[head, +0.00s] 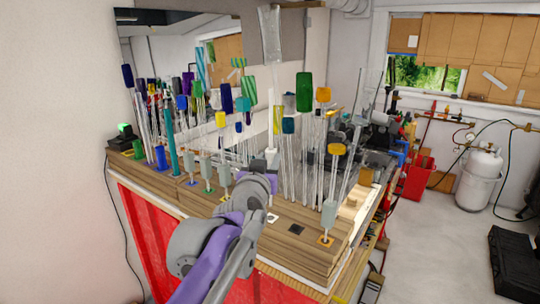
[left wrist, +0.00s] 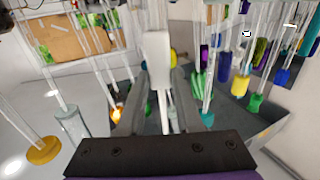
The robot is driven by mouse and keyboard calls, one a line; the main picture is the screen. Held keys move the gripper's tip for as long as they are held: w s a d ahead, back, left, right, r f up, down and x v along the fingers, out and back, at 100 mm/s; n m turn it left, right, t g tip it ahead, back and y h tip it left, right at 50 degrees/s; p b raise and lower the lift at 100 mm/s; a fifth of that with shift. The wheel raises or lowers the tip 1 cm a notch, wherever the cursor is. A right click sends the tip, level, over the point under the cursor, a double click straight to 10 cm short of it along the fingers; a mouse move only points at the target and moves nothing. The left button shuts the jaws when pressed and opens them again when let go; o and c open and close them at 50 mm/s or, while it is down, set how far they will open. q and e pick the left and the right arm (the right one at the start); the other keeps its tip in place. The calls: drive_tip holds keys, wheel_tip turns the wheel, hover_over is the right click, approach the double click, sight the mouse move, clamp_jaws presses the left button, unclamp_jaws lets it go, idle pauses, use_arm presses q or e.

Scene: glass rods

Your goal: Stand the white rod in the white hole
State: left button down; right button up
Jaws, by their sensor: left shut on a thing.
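The white rod shows in the head view as a pale upright shaft with a pale, see-through top (head: 270,35). My left gripper (head: 270,160) is shut on its lower part, above the wooden bench. In the left wrist view a white block of the rod (left wrist: 157,52) stands between the grey fingers (left wrist: 164,98). A white square (head: 272,217), which looks like the white hole's marker, lies on the bench top just right of my left wrist. The rod's lower end is hidden behind my gripper and arm. My right gripper is not in view.
Several clear rods with coloured caps stand close by, including a green cap (head: 304,92) and a yellow cap (head: 337,149) to the right. A teal rod (head: 171,140) stands to the left. A black square (head: 296,230) is on the bench front. A mirror stands behind.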

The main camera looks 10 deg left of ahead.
use_arm(q)
drive_tip(key=shift+s+f, duration=0.2)
drive_tip(key=shift+f, duration=0.6)
drive_tip(key=shift+w+f, duration=0.15)
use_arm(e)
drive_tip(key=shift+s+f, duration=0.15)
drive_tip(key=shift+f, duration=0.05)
use_arm(q)
drive_tip(key=shift+f, duration=0.2)
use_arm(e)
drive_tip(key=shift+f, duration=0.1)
use_arm(q)
wheel_tip(320, 180, down, 6)
drive_tip(key=b, duration=0.3)
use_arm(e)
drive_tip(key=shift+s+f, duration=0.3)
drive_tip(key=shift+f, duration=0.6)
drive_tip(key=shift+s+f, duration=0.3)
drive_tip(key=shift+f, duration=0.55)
use_arm(q)
drive_tip(key=shift+f, duration=0.4)
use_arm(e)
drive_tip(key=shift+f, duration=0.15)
use_arm(q)
drive_tip(key=c, duration=0.5)
unclamp_jaws()
